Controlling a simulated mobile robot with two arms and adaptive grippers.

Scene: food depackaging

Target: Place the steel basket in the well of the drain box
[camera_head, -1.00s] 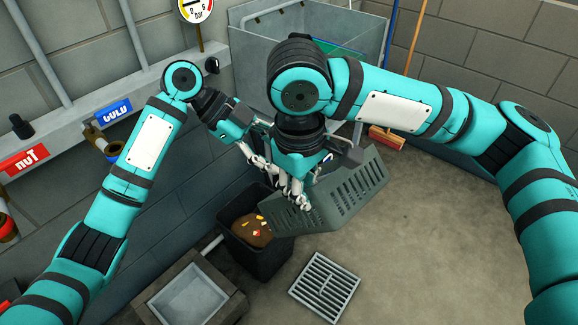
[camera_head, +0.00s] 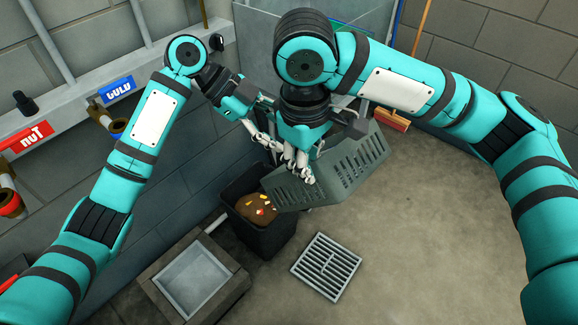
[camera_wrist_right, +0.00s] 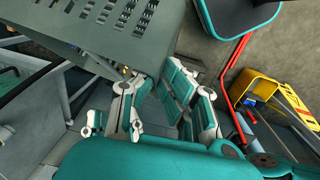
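The steel basket (camera_head: 345,165) is a grey box with slotted walls, tilted in the air right of the black bin. My right gripper (camera_head: 303,172) is at its upper left edge. In the right wrist view, the fingers (camera_wrist_right: 160,95) close on the edge of the basket (camera_wrist_right: 125,45). My left gripper (camera_head: 268,150) is just left of the right one, close to the basket; its fingertips are partly hidden, so its opening is unclear. The drain box (camera_head: 160,270) stands at the lower left, its square well empty, apart from the basket.
A black bin (camera_head: 265,240) holding brown waste with colourful bits stands between basket and drain box. A floor grate (camera_head: 327,267) lies to the right of the box. A wall ledge with pipes and signs (camera_head: 27,137) runs at left. The floor (camera_head: 440,220) at right is clear.

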